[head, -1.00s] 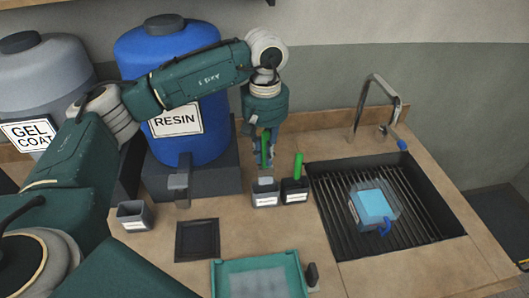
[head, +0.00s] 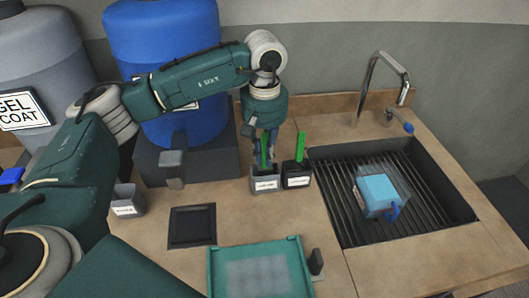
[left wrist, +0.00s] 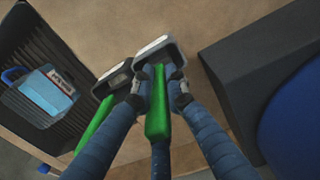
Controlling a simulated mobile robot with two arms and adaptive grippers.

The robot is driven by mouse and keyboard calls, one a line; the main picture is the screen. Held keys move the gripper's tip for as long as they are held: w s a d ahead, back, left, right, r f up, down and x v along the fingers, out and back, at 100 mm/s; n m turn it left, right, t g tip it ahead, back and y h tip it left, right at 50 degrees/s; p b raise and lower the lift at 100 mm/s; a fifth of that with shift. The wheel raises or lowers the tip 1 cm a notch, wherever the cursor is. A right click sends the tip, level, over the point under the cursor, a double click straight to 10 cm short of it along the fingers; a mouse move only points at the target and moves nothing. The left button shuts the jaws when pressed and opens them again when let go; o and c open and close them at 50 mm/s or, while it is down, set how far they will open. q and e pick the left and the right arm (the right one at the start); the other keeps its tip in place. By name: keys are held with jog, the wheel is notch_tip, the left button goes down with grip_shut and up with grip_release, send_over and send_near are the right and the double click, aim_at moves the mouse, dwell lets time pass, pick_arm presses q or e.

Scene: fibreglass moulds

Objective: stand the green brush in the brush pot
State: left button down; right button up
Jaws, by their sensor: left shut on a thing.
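My left gripper (head: 264,152) is shut on a green brush (head: 264,158), held upright with its handle up. The brush's lower end is down inside the opening of a grey pot (head: 265,185), whose label is too small to read. In the left wrist view the gripper (left wrist: 160,88) grips the green handle (left wrist: 157,122), and the pale pot rim (left wrist: 160,45) surrounds its far end. Whether the brush touches the pot's bottom is hidden. A second green handle (head: 300,145) stands in a dark pot (head: 297,181) just to the right. My right gripper is out of view.
A small grey pot (head: 127,208) stands left. A black square tray (head: 192,227) and a teal tray (head: 213,272) lie in front. The sink (head: 440,205) at right holds a blue-topped box (head: 380,190). The blue resin drum (head: 165,35) stands close behind the arm.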

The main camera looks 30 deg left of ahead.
pick_arm(q)
jog(key=shift+f, duration=0.1)
jog(key=c, duration=1.7)
grip_release()
jog(key=shift+o, duration=0.2)
notch_tip(320, 180, up, 12)
